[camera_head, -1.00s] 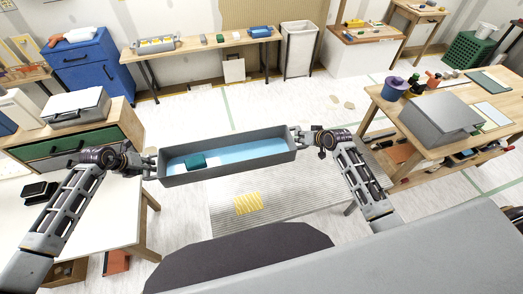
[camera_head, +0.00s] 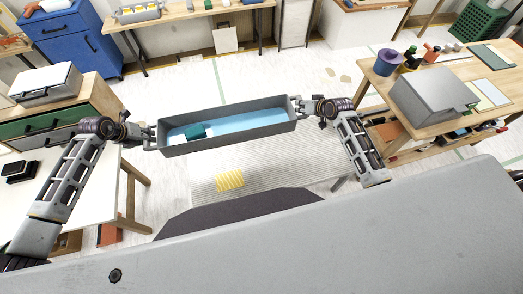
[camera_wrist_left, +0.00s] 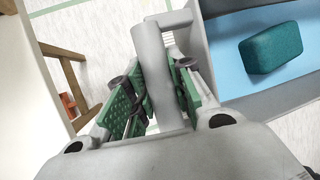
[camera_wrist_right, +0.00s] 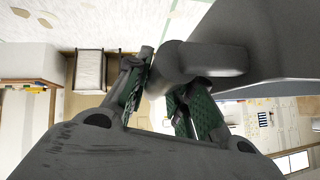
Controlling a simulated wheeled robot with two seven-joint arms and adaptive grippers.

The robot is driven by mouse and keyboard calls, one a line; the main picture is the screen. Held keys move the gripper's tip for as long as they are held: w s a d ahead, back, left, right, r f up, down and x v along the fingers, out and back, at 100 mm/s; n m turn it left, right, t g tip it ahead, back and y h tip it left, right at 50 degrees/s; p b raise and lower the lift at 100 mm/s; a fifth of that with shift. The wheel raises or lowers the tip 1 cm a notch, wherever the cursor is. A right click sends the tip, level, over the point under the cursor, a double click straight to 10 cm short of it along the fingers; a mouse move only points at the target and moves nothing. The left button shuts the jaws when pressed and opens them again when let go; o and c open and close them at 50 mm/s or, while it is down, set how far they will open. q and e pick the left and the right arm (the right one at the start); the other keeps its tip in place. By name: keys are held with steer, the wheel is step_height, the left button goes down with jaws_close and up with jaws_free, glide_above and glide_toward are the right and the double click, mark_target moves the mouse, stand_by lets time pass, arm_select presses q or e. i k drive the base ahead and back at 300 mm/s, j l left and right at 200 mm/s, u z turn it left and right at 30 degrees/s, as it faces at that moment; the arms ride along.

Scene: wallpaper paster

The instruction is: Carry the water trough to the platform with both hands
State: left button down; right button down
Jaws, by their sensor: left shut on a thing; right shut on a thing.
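The water trough (camera_head: 228,137) is a long grey open box held between my two arms in the head view. It has a blue inside, and a green sponge-like block (camera_head: 193,132) lies in its left part. The block also shows in the left wrist view (camera_wrist_left: 270,48). My left gripper (camera_head: 150,138) is shut on the bar handle (camera_wrist_left: 150,70) at the trough's left end. My right gripper (camera_head: 302,108) is shut on the handle (camera_wrist_right: 172,66) at its right end. The trough hangs above the floor, its right end higher in the picture. I cannot tell which surface is the platform.
A wooden table (camera_head: 430,123) with a grey box (camera_head: 430,95) and pots stands at the right. A white table (camera_head: 85,190) is at the lower left, beside a drawer cabinet (camera_head: 60,120). A yellow patch (camera_head: 230,180) lies on a ribbed mat (camera_head: 290,172). Open floor lies beyond the trough.

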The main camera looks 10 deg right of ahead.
mark_target(279, 142)
steer(key=l, duration=0.65)
steer(key=i+l, duration=0.1)
steer(key=l, duration=0.6)
